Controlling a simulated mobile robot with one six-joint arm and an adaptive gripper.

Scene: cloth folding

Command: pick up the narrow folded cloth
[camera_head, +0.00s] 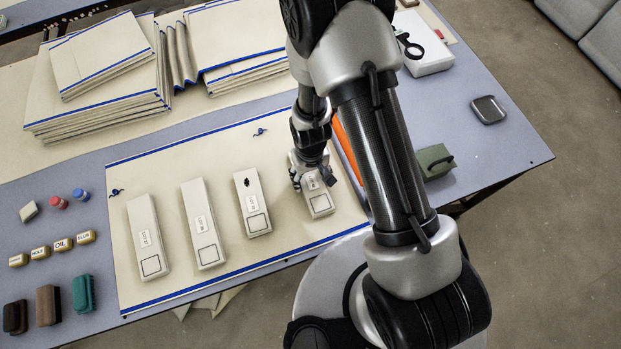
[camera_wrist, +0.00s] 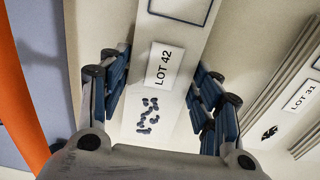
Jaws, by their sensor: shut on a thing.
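The narrow folded cloth (camera_head: 319,205) is a pale strip with a white label and a dark outlined rectangle. It is the rightmost of a row on a cream sheet in the head view. In the wrist view the cloth (camera_wrist: 168,112) runs between my fingers; its label reads LOT 42, with dark blue marks below it. My gripper (camera_head: 312,180) is shut on its far part. In the wrist view the blue-padded fingers of my gripper (camera_wrist: 158,74) stand on both long sides. I cannot tell whether the cloth is clear of the sheet.
Similar strips, the nearest with a dark mark (camera_head: 255,205), lie to the left on the blue-edged sheet (camera_head: 150,300). An orange bar (camera_head: 345,150) is close on the right. Folded stacks (camera_head: 95,95) stand behind. A green block (camera_head: 436,158) sits farther right.

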